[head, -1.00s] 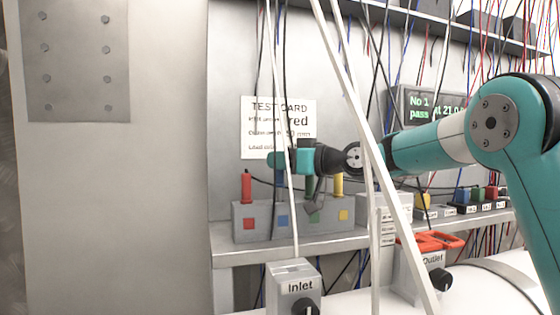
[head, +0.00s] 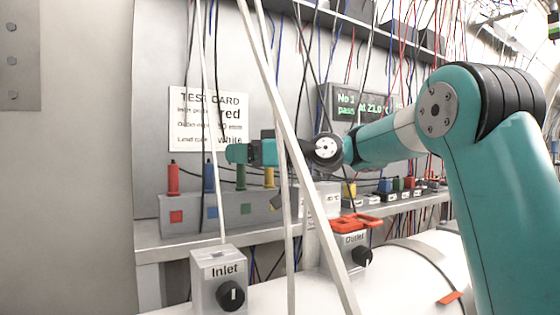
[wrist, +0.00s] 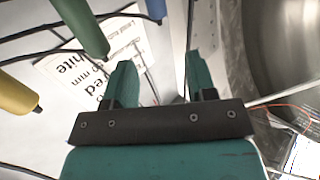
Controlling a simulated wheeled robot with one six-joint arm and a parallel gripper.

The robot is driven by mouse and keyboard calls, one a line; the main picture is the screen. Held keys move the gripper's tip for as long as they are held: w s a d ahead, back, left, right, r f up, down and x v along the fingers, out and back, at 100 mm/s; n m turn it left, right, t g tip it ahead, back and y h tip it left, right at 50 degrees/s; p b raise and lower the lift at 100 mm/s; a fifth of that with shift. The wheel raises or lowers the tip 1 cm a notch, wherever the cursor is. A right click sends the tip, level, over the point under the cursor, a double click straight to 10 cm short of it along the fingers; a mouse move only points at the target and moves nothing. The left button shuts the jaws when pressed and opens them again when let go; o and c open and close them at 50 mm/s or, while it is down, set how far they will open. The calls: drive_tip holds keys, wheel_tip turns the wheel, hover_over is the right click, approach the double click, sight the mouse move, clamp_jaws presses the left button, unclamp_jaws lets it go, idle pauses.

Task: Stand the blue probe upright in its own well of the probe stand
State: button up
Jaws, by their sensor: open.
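The blue probe (head: 208,177) stands upright in the grey probe stand (head: 230,222), above the blue square on its front. Its lower part is hidden in the stand. A piece of it shows at the top of the wrist view (wrist: 156,8). My gripper (head: 236,153) is over the stand in the head view, nearest the green probe's top. In the wrist view, its two teal fingers (wrist: 160,72) are apart with nothing between them, clear of the blue probe.
The red (head: 173,180), green (head: 241,176) and yellow (head: 269,178) probes stand in the same stand. White struts (head: 270,90) cross in front of the shelf. The inlet box (head: 221,284) is in front, below. A test card (head: 190,120) hangs behind.

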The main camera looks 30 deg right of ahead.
drive_tip(key=b+v, duration=0.1)
drive_tip(key=v, duration=0.8)
drive_tip(key=shift+s+d+r+b, duration=0.2)
drive_tip(key=shift+s+r+b, duration=0.05)
drive_tip(key=shift+s+b, duration=0.1)
